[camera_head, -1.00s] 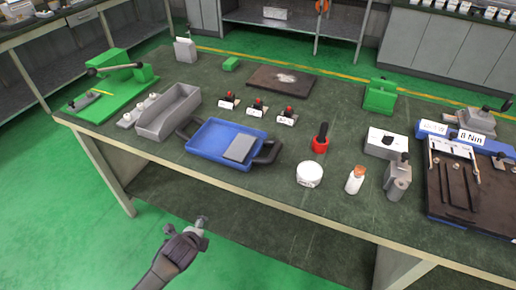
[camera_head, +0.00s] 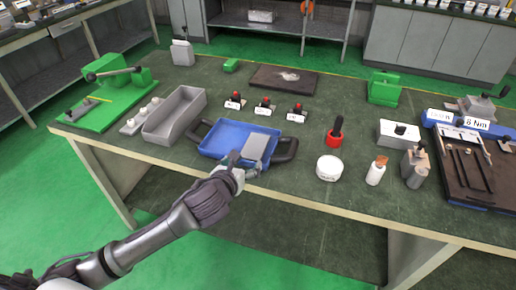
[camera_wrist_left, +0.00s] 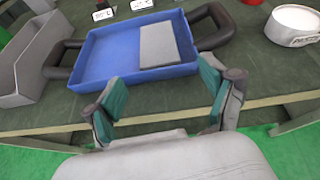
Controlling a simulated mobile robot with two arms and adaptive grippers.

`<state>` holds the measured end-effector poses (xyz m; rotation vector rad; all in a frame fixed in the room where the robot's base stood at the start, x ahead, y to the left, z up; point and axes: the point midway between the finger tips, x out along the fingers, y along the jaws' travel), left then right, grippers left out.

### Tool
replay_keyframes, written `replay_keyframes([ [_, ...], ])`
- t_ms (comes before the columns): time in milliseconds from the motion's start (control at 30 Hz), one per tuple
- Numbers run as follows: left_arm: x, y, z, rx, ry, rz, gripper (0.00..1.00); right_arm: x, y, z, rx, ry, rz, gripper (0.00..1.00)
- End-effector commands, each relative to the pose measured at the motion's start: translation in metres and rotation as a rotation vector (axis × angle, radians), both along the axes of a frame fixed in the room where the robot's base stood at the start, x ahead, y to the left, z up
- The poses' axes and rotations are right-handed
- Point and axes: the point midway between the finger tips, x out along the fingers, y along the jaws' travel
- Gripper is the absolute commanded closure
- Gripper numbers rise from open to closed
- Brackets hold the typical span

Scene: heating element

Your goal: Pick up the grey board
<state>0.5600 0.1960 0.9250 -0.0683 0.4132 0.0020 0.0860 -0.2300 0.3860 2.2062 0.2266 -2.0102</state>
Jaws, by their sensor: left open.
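The grey board (camera_head: 256,147) lies flat in the right part of the blue tray (camera_head: 213,146), which has dark handles at both ends. The left wrist view also shows the board (camera_wrist_left: 158,44) and the tray (camera_wrist_left: 98,65). My left gripper (camera_head: 236,163) is at the tray's front edge, close to the board in the head view. In the left wrist view the left gripper (camera_wrist_left: 165,95) is open and empty, its teal-padded fingers apart, with the board ahead of it. My right gripper is in neither view.
A grey bin (camera_head: 174,115) stands left of the tray. A white round container (camera_head: 329,168) and a red holder (camera_head: 334,138) are to its right. Several red-topped parts stand behind it. The table's front edge (camera_head: 310,205) runs below my left gripper.

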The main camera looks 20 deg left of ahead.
Motion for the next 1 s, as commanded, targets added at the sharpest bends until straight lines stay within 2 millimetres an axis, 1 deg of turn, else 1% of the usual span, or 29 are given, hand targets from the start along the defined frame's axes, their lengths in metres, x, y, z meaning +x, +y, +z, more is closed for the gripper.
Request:
replay_keyframes([
  [33, 0.003, 0.001, 0.004, 0.039, -0.014, -0.017, 0.17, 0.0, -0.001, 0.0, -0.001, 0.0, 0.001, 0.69],
  [133, 0.012, 0.001, 0.004, 0.07, -0.022, -0.031, 0.17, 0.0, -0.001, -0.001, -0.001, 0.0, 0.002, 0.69],
  [267, 0.033, 0.0, -0.005, 0.069, -0.021, -0.031, 0.17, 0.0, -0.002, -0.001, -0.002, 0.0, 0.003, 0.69],
  [400, 0.059, -0.001, -0.016, 0.067, -0.02, -0.031, 0.17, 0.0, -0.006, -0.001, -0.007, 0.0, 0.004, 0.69],
  [500, 0.073, 0.0, -0.022, 0.068, -0.021, -0.032, 0.17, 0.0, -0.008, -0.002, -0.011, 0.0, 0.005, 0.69],
  [767, 0.091, 0.0, -0.03, 0.067, -0.02, -0.03, 0.17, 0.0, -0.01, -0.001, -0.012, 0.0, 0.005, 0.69],
  [1000, 0.122, 0.002, -0.045, 0.065, -0.019, -0.03, 0.17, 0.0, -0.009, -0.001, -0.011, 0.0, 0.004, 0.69],
])
